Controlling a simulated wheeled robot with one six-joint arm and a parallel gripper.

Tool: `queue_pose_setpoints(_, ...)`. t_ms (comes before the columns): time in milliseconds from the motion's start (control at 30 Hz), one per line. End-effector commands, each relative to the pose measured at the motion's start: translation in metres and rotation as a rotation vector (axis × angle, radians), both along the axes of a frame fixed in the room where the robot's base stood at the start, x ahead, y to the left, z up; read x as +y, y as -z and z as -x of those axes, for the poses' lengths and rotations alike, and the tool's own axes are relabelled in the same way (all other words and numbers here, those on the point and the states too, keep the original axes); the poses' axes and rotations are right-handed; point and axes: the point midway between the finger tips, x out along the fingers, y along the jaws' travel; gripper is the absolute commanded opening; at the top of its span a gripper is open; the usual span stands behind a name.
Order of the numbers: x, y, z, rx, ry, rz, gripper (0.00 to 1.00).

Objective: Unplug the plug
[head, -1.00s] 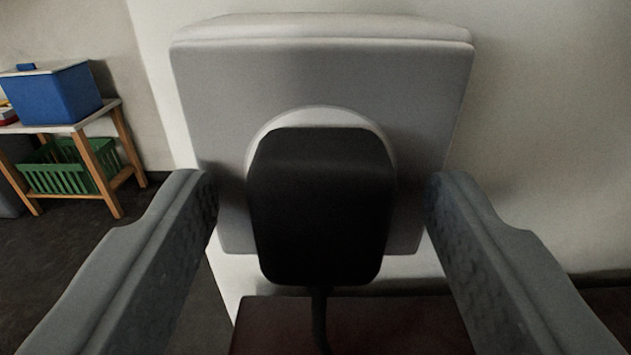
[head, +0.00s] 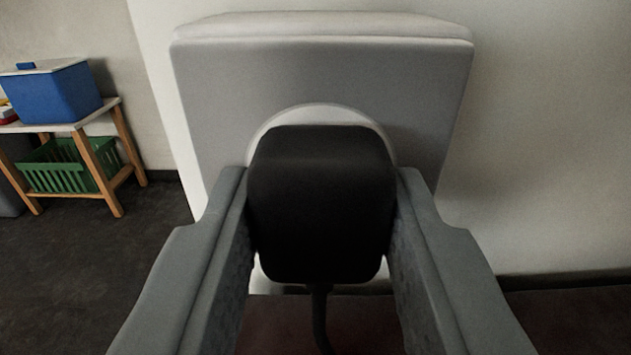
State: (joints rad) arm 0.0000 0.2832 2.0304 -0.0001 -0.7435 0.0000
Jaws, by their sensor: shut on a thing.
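The black plug (head: 320,205) sits in the middle of the head view, in front of the round white socket (head: 322,113) on a grey wall plate (head: 320,75). Its cord (head: 319,318) hangs down from its lower end. My gripper (head: 322,190) is shut on the plug, with one grey finger against its left side and the other against its right side. The plug hides most of the socket face, so I cannot see its pins or any gap behind it.
At the left stands a small wooden table (head: 118,165) with a blue box (head: 52,92) on top and a green basket (head: 62,168) on its lower shelf. A dark reddish surface (head: 575,318) lies below the plate. The pale wall (head: 560,130) on the right is bare.

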Motion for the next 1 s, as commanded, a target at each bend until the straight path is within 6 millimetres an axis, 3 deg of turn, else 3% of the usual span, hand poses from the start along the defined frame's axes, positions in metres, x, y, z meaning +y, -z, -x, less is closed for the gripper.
queue_pose_setpoints(1000,0.000,0.000,0.033,0.000,0.000,0.000,0.00)
